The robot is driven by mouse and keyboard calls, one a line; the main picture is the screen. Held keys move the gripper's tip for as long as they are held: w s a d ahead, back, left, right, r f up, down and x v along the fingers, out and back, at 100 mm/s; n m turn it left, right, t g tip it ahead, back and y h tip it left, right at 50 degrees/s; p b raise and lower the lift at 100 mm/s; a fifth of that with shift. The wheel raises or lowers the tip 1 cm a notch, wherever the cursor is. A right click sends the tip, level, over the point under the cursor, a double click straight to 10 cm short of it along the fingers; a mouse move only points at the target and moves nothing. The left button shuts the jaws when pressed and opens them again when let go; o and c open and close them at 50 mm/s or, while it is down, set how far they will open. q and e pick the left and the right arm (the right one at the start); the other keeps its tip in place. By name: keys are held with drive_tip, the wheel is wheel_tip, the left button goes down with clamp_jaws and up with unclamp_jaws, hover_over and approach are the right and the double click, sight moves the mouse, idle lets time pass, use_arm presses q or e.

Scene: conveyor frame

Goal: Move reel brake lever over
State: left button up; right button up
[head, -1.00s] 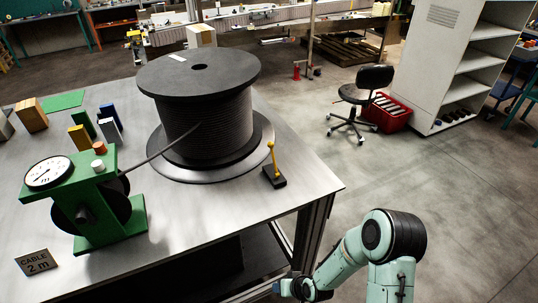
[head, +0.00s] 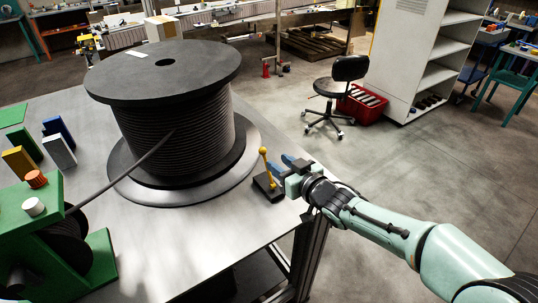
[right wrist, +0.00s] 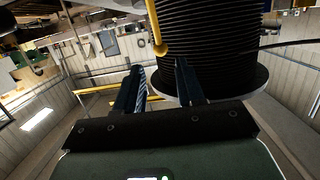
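The reel brake lever (head: 265,167) is a short yellow handle with a round knob. It stands on a black base (head: 268,187) near the right corner of the table, beside the big black cable reel (head: 170,115). My right gripper (head: 282,165) is just right of the lever, its blue fingers pointing toward it. In the right wrist view the two fingers (right wrist: 158,82) are apart with nothing between them. The yellow lever (right wrist: 158,36) shows there ahead of the fingertips, in front of the reel. I cannot tell any contact. My left gripper is not in view.
A green cable meter (head: 50,230) stands at the table's left, with a cable (head: 120,175) running from it to the reel. Small blocks (head: 58,150) lie behind it. A black chair (head: 335,92) and red crate (head: 362,104) are on the floor beyond.

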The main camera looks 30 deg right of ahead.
sight(265, 152)
drive_tip(key=b+x, duration=0.2)
drive_tip(key=x, duration=0.5)
drive_tip(key=shift+w, duration=0.1)
drive_tip(key=c, duration=0.6)
drive_tip(key=shift+s+d+r+p, duration=0.1)
drive_tip(key=shift+s+r+p, duration=0.2)
drive_tip(key=shift+s, duration=0.35)
drive_tip(key=shift+s+r+p, duration=0.3)
drive_tip(key=shift+s, duration=0.65)
